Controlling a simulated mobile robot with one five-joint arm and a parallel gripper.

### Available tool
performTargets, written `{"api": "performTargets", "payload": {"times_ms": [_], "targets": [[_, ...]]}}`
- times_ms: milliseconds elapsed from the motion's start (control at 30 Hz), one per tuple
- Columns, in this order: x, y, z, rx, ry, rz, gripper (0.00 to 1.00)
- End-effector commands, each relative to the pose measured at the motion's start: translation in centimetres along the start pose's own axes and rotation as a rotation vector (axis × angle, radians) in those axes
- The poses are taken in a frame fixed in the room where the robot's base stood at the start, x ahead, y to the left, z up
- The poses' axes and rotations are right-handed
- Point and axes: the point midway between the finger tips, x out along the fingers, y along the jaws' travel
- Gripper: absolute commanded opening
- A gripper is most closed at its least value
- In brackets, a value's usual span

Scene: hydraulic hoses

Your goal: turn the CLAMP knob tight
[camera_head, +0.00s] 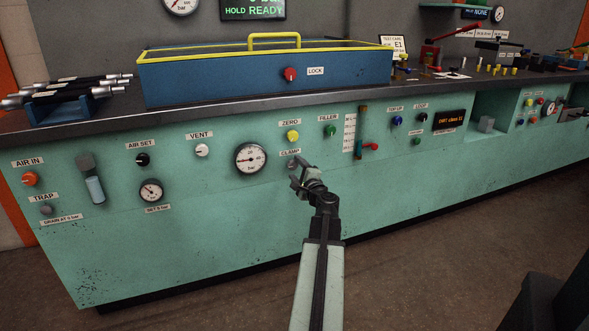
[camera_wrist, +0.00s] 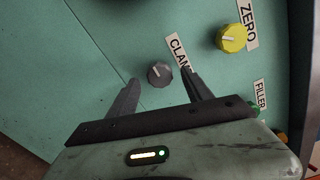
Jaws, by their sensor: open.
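The CLAMP knob is a small grey round knob with a white pointer line on the green panel. In the wrist view the CLAMP knob (camera_wrist: 159,73) sits between my gripper's two dark fingers, near their tips. The CLAMP label (camera_wrist: 180,54) lies beside it, partly hidden by the right finger. My gripper (camera_wrist: 160,84) is open, with a gap on both sides of the knob. In the head view my gripper (camera_head: 297,174) is at the panel just below the CLAMP label (camera_head: 290,153), and the knob is mostly hidden there.
The yellow ZERO knob (camera_head: 293,135) is just above, and the green FILLER knob (camera_head: 330,131) is up and to the right. A pressure gauge (camera_head: 251,159) is to the left. A red-handled lever (camera_head: 369,147) is to the right. The panel below is bare.

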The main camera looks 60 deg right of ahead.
Motion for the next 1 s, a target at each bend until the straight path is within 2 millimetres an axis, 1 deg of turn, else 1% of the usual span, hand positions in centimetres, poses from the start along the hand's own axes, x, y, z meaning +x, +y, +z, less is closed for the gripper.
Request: {"api": "performTargets", "payload": {"times_ms": [33, 200, 300, 800, 867, 900, 967, 1000], "targets": [[-1.2, 0.0, 0.1, 0.0, 0.001, 0.0, 0.59], [-4.7, 0.1, 0.2, 0.001, 0.001, 0.0, 0.59], [-5.9, 0.1, 0.2, 0.001, -0.001, 0.0, 0.59], [-6.0, 0.1, 0.1, 0.001, -0.002, 0.0, 0.59], [-5.7, 0.3, 1.2, -0.013, -0.02, 0.013, 0.59], [-5.3, 0.7, 2.6, -0.032, -0.045, 0.031, 0.59], [-4.4, 1.8, 5.8, -0.079, -0.103, 0.073, 0.59], [-3.9, 2.8, 8.6, -0.121, -0.155, 0.109, 0.59]]}}
